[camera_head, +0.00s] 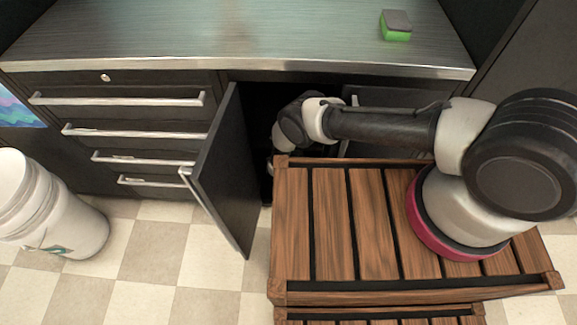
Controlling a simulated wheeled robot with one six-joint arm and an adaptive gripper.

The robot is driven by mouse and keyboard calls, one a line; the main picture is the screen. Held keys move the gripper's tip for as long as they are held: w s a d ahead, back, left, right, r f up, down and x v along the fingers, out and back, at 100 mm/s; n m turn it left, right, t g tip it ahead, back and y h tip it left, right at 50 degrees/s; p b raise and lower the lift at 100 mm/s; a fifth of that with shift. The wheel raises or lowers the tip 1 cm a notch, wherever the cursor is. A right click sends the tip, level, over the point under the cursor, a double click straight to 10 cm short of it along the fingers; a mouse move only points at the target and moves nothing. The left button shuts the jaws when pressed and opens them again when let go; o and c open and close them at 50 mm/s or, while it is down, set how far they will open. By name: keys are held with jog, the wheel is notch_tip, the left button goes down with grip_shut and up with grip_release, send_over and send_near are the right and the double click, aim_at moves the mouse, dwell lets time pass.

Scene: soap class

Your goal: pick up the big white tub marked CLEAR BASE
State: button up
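A big white tub (50,210) stands on the tiled floor at the left, in front of the drawers. It carries a small green and white label low on its side, too small to read, so I cannot confirm the words CLEAR BASE. My arm reaches left across the wooden slatted top toward the open cupboard, well to the right of this tub. Its wrist end points down into the dark opening. My gripper itself is hidden behind the slatted top's edge, so I cannot see what is at its fingers.
The cupboard door (222,175) stands open, jutting out between the tub and my arm. Drawers with metal handles (120,100) are left of it. A green and grey sponge (396,27) lies on the metal countertop (230,30).

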grip_shut()
jog(key=shift+r, duration=0.1)
dwell(0.3)
jog(key=shift+w, duration=0.1)
